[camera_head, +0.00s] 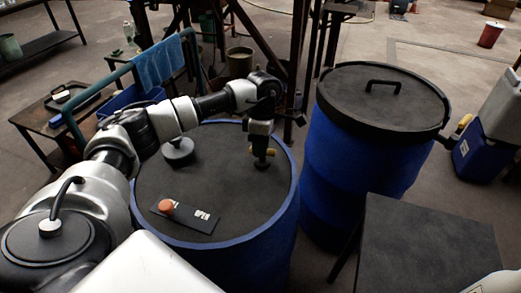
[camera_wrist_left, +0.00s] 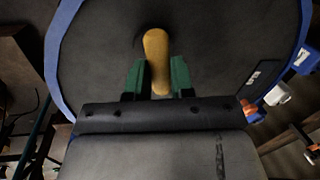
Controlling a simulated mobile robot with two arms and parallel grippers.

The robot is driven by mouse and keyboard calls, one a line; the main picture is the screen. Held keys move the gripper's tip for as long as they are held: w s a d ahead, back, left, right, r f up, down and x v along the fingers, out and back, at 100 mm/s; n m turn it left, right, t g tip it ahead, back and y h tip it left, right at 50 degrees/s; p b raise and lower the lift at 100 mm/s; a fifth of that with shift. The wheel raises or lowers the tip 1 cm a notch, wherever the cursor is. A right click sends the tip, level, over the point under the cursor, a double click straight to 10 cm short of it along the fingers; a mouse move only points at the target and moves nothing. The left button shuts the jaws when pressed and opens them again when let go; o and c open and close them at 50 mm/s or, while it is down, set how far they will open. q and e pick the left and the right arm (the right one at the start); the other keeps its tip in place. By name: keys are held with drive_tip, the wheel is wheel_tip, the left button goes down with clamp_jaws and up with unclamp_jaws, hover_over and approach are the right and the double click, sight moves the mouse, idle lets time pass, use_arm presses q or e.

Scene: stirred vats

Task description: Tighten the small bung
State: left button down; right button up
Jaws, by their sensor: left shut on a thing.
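A blue drum (camera_head: 145,213) with a dark flat top stands in the middle. The small bung (camera_head: 272,153) has a yellow handle and sits at the right part of that top. My left gripper (camera_head: 262,153) reaches down over it and hides part of it. In the left wrist view the yellow handle of the small bung (camera_wrist_left: 156,47) stands between the two green fingers of my left gripper (camera_wrist_left: 158,76), which is shut on it. A larger dark bung (camera_head: 178,151) with a knob sits at the back left of the same top. My right gripper is not in view.
A second blue drum (camera_head: 352,158) with a handled lid stands to the right. A dark table (camera_head: 410,245) is at the front right. A blue towel (camera_head: 158,63) hangs behind.

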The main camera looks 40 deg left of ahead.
use_arm(q)
drive_tip(key=shift+w+r+m+b, duration=0.15)
drive_tip(key=shift+m+b, duration=0.2)
drive_tip(key=shift+m, duration=0.65)
drive_tip(key=c, duration=1)
unclamp_jaws()
drive_tip(key=shift+o, duration=0.2)
wheel_tip(320, 180, up, 10)
drive_tip(key=w, duration=0.2)
drive_tip(key=shift+a+r, duration=0.2)
